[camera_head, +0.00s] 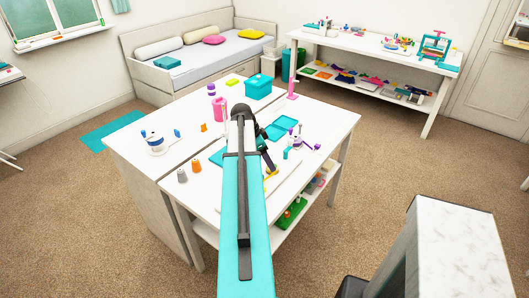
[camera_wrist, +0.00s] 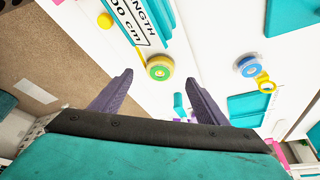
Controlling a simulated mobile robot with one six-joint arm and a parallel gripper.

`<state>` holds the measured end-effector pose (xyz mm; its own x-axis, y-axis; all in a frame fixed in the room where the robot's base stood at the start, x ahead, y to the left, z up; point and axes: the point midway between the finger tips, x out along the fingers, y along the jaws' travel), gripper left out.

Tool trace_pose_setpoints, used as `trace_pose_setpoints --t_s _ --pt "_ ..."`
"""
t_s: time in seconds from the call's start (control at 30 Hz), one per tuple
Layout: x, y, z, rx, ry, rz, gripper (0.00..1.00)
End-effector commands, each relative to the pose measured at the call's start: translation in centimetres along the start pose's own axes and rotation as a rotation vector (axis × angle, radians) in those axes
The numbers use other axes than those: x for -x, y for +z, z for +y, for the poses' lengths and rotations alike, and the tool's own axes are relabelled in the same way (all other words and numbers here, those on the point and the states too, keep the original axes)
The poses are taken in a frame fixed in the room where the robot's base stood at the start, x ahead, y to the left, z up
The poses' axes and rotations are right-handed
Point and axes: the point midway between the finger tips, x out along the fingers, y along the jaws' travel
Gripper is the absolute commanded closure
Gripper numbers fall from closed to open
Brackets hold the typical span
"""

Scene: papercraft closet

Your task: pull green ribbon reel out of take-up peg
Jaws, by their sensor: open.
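I cannot tell how far the reel is from the fingertips, and the peg is not clearly seen. In the head view my gripper (camera_head: 269,160) is over the right part of the white worktable (camera_head: 140,147); the reel is not distinguishable there.
A board marked "LENGTH" and "cm" (camera_wrist: 128,18) is beside the reel. Teal trays (camera_head: 284,122), grey and orange pegs (camera_head: 196,166) and a teal box (camera_head: 258,86) share the table.

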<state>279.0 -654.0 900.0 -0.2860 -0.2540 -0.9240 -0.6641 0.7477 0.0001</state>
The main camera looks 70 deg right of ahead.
Motion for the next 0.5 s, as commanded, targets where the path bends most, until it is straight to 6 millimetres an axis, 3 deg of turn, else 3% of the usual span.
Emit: trace_pose_setpoints --t_s 0.5 --pt "-4.3 -0.1 0.0 -0.001 0.001 0.000 0.32"
